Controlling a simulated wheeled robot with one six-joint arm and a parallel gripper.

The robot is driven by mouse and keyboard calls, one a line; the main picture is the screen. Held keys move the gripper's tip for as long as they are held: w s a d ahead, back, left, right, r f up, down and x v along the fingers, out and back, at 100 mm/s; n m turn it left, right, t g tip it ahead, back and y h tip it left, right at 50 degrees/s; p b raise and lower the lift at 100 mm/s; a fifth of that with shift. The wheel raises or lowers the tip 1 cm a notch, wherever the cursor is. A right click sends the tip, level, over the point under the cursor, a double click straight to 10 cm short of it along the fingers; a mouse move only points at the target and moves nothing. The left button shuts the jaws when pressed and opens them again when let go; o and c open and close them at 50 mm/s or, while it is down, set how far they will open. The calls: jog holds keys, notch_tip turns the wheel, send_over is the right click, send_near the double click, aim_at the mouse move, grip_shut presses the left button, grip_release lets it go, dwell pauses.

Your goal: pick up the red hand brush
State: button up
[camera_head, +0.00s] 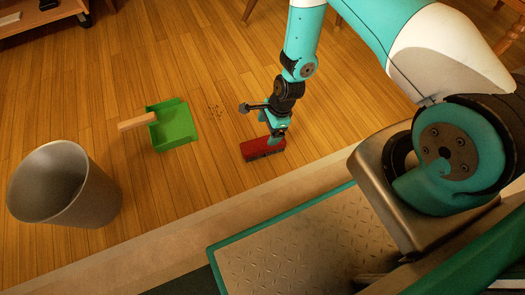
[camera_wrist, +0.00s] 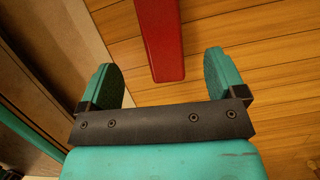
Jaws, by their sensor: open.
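The red hand brush (camera_head: 262,149) lies on the wooden floor in the head view, directly by the end of my arm. In the wrist view its long red body (camera_wrist: 160,40) comes in from the top edge, and its near end lies between my two teal fingers in the picture. My gripper (camera_wrist: 160,68) is open, with a gap on both sides of the brush. In the head view my gripper (camera_head: 273,136) hangs over the brush and hides part of it. I cannot tell the exact height between them.
A green dustpan (camera_head: 178,137) with a wooden handle (camera_head: 136,121) lies to the left. Dark crumbs (camera_head: 214,110) are scattered between dustpan and brush. A metal bin (camera_head: 92,199) stands at the far left. A pale floor strip (camera_head: 135,253) runs along the front.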

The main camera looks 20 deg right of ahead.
aim_at(264, 143)
jog(key=b+x, duration=0.3)
jog(key=x, duration=0.3)
jog(key=shift+f, duration=0.1)
jog(key=b+x, duration=0.3)
jog(key=d+b+x, duration=0.1)
jog(key=x, duration=0.1)
jog(key=shift+a+f+b, duration=0.1)
jog(key=shift+f+b, duration=0.15)
jog(key=shift+b, duration=0.1)
jog(key=shift+r, duration=0.15)
jog(key=c, duration=1.1)
